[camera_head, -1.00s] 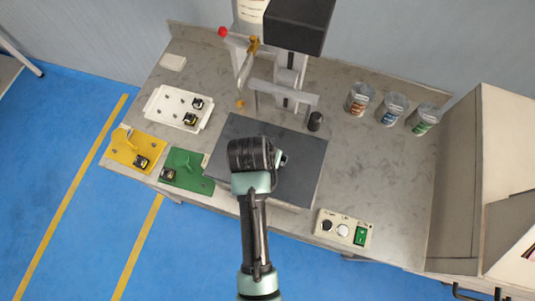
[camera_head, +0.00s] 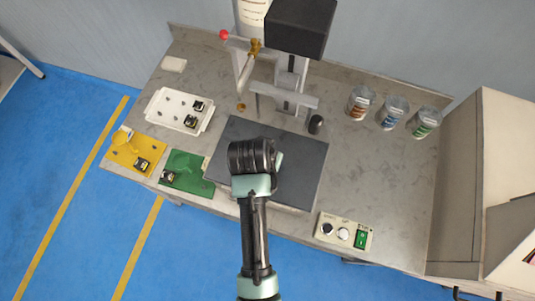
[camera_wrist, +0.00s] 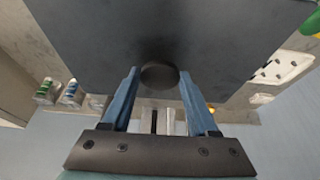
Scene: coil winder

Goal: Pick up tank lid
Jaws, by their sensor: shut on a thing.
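My gripper (camera_wrist: 159,76) points down over the dark square plate (camera_head: 306,182) on the bench. In the wrist view its two blue fingers stand on either side of a small dark round piece (camera_wrist: 160,77), which I take for the tank lid. The fingers are shut on it at their tips. In the head view my wrist hides the fingers and the piece. The white tank (camera_head: 252,14) shows at the top edge of the head view, behind the machine; its top is out of frame.
The winder column with a black head (camera_head: 301,25) and a red-knobbed lever stands behind the plate. A black cylinder (camera_head: 316,124) and several cans (camera_head: 360,102) are to the right. A white tray (camera_head: 178,109), yellow plate and green plate lie left. A switch box (camera_head: 343,231) sits front right.

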